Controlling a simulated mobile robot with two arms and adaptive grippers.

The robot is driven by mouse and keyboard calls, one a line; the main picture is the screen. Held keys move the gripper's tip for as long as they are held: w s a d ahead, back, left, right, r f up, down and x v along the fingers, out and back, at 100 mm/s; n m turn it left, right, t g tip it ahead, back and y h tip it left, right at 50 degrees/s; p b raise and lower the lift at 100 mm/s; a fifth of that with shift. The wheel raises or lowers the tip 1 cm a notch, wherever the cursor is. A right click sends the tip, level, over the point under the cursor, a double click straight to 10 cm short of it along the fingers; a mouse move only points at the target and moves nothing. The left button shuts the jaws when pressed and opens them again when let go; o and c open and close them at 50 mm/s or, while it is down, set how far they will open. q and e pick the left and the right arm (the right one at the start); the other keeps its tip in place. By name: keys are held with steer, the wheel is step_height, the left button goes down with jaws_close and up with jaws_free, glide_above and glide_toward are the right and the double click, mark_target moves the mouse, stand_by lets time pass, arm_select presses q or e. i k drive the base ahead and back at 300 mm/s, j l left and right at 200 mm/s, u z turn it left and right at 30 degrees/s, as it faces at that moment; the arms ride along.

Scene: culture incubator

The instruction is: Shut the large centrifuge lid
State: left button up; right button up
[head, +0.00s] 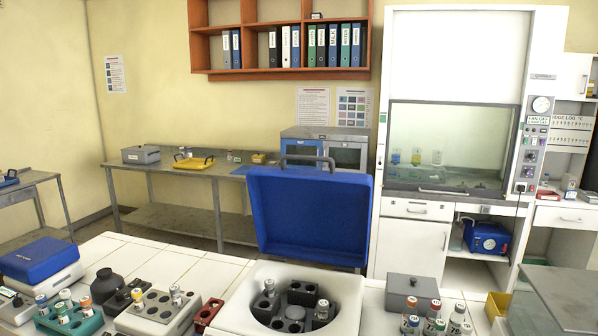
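The large centrifuge (241,308) stands on the white tiled bench at the bottom middle of the head view. Its blue lid (312,215) is open and stands upright behind the bowl, with a dark handle (305,160) along its top edge. The round rotor (294,300) is visible inside the bowl, with a capped tube (322,309) in one of its buckets. The front of the centrifuge is cut off by the picture's lower edge. Neither of my grippers shows in the view.
A fume hood (455,60) stands behind.

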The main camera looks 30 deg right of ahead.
mark_target(315, 216)
steer(key=i+j+z, duration=0.3)
steer(key=i+j, duration=0.4)
